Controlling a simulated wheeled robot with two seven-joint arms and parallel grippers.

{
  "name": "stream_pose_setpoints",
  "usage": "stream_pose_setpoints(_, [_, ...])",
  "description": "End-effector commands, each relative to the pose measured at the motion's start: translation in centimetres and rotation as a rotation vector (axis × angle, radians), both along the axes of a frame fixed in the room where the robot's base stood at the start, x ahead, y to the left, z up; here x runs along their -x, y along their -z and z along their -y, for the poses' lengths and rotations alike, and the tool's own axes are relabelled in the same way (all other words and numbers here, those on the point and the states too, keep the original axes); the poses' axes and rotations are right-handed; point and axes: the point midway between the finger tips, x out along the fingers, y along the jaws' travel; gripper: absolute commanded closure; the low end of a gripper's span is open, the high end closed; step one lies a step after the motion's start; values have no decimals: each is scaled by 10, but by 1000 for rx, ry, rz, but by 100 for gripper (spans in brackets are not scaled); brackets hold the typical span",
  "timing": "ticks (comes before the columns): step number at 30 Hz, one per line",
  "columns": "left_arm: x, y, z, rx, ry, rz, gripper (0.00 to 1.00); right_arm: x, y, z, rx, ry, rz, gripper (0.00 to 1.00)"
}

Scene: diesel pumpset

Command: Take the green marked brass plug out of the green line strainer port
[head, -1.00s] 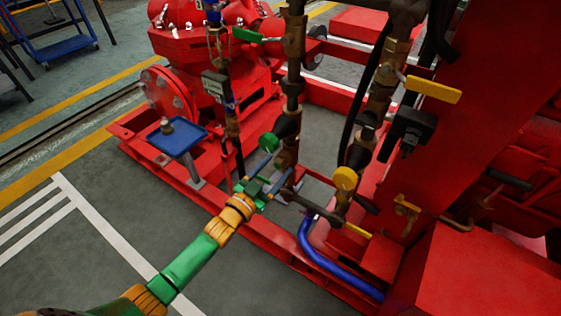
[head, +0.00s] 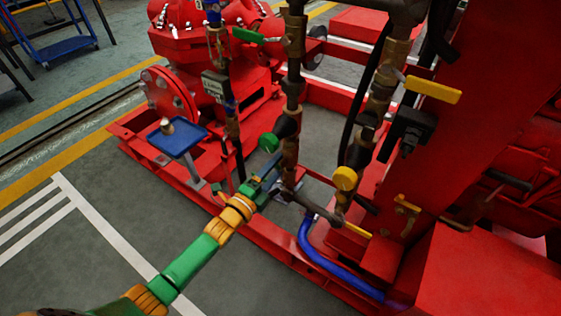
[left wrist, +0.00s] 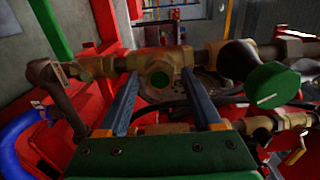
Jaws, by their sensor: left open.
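The green marked brass plug (left wrist: 160,78) shows in the left wrist view as a brass fitting with a green centre, facing the camera. It sits in the port of the brass green line strainer (left wrist: 152,62). My left gripper (left wrist: 161,76) is open, with one blue-grey finger left of the plug and one right of it. No contact between fingers and plug is clear. In the head view my left gripper (head: 275,166) reaches the lower part of the green line (head: 290,150) and hides the plug there. My right gripper is in neither view.
A round green knob (head: 269,142) sits just above my left gripper. A blue tray (head: 190,133) with a small metal piece (head: 167,127) stands to the left. The yellow-knobbed line (head: 345,179) and a blue hose (head: 318,258) are to the right. Grey floor (head: 110,190) is open at left.

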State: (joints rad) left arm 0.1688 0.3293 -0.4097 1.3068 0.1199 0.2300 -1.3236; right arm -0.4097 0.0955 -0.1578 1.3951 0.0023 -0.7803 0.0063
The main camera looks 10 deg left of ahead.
Motion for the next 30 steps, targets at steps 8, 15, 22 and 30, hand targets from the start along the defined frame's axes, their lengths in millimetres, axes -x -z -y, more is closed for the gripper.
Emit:
stream_pose_setpoints(8, [0,0,0,2,0,-1,77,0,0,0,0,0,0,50])
stream_pose_setpoints(15, [0,0,0,3,0,-1,100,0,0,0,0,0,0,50])
stream_pose_setpoints(22, [1,0,0,2,0,-2,100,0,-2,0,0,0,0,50])
stream_pose_setpoints(30, [1,1,0,478,2,-175,100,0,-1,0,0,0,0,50])
